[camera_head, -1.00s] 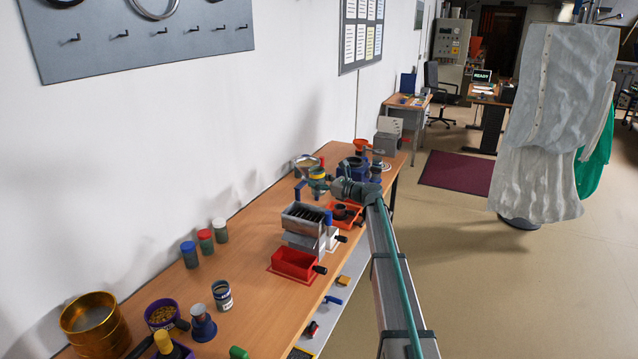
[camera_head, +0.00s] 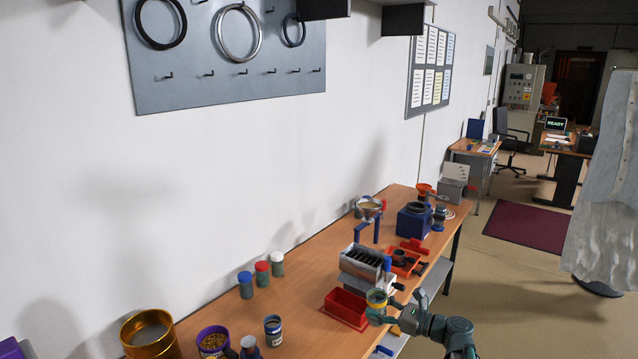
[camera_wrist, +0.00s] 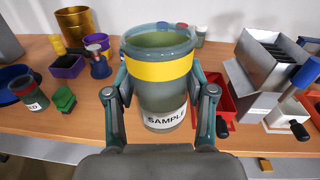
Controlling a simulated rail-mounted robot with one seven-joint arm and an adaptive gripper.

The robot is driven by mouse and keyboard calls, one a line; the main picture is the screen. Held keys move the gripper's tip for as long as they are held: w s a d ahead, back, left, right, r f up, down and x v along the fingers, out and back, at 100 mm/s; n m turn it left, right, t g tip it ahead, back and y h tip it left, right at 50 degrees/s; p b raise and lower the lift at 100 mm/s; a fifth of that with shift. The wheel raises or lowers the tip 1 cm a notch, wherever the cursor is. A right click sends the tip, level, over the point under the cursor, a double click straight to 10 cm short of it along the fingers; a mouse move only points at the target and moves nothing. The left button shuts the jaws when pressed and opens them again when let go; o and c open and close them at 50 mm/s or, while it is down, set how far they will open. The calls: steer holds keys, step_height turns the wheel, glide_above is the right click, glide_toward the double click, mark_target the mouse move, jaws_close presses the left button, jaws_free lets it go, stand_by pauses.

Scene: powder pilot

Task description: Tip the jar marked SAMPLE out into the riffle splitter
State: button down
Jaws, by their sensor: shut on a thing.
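The SAMPLE jar (camera_wrist: 160,85) is a clear greenish jar with a yellow band and a white label reading SAMPLE. My gripper (camera_wrist: 163,100) is shut on it and holds it upright in front of the bench edge. In the head view the jar (camera_head: 377,299) is small, at the end of my gripper (camera_head: 388,310). The jar's mouth looks open; greenish matter shows inside. The riffle splitter (camera_head: 366,262) is a metal box with dark slots, standing on the bench behind and above the jar in the head view. It also shows at the right of the wrist view (camera_wrist: 262,60).
Capped jars (camera_head: 262,274), a brass pot (camera_head: 150,335) and a purple bowl (camera_head: 213,340) stand left. An orange-red tray (camera_head: 405,262) and blue device (camera_head: 413,222) stand beyond.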

steer(key=s+f, duration=0.4)
steer(key=s, duration=0.9)
steer(key=shift+d+f+t+h, duration=0.2)
steer(key=shift+t+h, duration=0.1)
steer(key=shift+t, duration=0.1)
steer(key=shift+s+m, duration=0.1)
steer(key=shift+m, duration=0.2)
